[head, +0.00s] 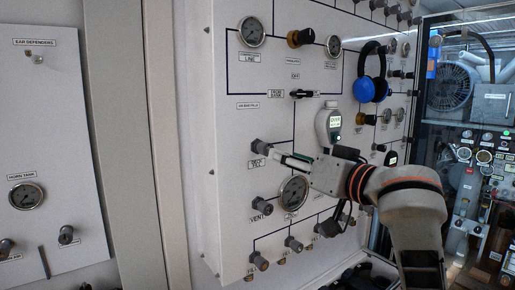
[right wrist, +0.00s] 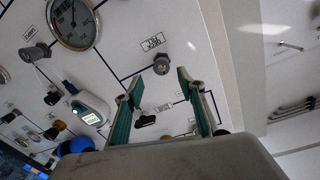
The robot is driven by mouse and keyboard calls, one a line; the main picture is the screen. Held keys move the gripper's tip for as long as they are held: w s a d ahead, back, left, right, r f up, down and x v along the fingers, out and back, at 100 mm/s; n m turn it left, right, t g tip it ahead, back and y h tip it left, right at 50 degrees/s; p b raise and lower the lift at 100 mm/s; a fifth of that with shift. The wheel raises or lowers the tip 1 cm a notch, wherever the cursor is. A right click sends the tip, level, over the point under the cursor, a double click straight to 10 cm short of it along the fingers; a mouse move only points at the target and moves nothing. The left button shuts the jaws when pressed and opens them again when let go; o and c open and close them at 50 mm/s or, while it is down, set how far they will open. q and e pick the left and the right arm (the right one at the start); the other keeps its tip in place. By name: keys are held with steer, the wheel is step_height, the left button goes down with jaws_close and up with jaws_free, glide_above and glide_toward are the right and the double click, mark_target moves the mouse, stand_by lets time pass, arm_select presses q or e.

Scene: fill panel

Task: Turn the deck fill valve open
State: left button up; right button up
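The deck fill valve (head: 259,147) is a small dark grey knob on the left part of the white panel, with a label just below it. It also shows in the right wrist view (right wrist: 161,64), beside its label. My right gripper (head: 284,160) comes in from the right and points at this knob. In the right wrist view, its two green-padded fingers (right wrist: 159,80) are spread apart with nothing between them. The knob appears just beyond the fingertips, roughly between them. I cannot tell whether they touch it. My left gripper is not in view.
A vent knob (head: 262,206) and a large gauge (head: 294,193) sit below and beside my right gripper. A white handheld device with a green screen (head: 334,122) and blue ear defenders (head: 371,88) hang on the panel. A black-handled lever (head: 302,94) is above.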

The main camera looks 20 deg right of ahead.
mark_target(269, 148)
steer(key=x, duration=0.7)
steer(key=shift+w+a+r, duration=0.15)
steer(key=shift+w+r, duration=0.15)
steer(key=c, duration=1.1)
